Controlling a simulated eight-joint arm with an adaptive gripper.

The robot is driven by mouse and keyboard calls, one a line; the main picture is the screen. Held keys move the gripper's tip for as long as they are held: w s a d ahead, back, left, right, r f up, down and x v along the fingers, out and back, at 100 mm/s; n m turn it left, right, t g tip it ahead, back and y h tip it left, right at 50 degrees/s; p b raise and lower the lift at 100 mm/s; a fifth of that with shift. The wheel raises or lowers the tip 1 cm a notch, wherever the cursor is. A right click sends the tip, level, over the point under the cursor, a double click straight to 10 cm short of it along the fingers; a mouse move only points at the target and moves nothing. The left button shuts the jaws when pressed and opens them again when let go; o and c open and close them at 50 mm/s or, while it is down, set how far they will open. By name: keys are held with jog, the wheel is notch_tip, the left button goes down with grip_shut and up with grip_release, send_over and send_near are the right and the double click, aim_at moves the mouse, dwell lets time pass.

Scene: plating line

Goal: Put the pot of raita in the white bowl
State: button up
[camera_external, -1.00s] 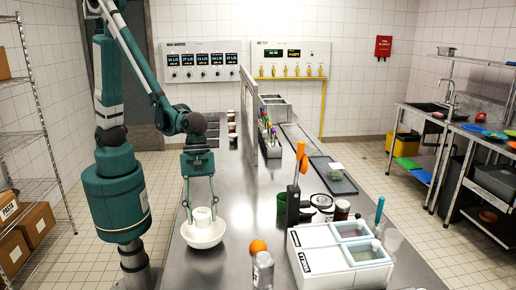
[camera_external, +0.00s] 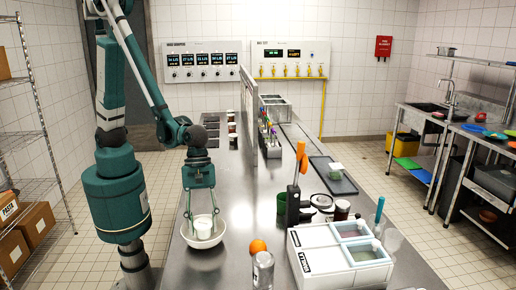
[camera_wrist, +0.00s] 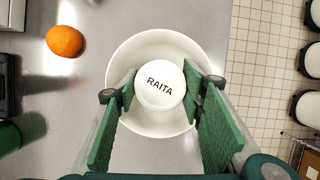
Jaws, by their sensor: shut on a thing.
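The pot of raita (camera_external: 203,229) is a small white tub. Its lid, lettered RAITA, faces up in the wrist view (camera_wrist: 160,86). My gripper (camera_external: 203,221) points down and is shut on the pot, with one green finger on each side of it. The white bowl (camera_external: 189,252) stands on the steel counter directly below. The pot is inside the bowl's rim; the wrist view shows the bowl (camera_wrist: 150,45) all around it. Whether the pot's base touches the bowl's floor is hidden.
An orange (camera_external: 258,247) and a clear jar (camera_external: 263,270) stand right of the bowl. A white two-lidded container (camera_external: 310,238) is farther right, beside a dark holder with an orange-handled tool (camera_external: 301,158). A partition (camera_external: 248,120) runs along the counter behind. Bare counter lies behind the bowl.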

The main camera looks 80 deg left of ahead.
jog(key=shift+f, duration=1.05)
jog(key=shift+f, duration=0.2)
jog(key=o, duration=0.6)
jog(key=shift+o, duration=0.2)
jog(key=shift+r, duration=0.3)
jog(key=p+v, duration=0.1)
jog(key=v, duration=1)
jog(key=shift+a+r, duration=0.25)
jog(key=shift+r, duration=0.1)
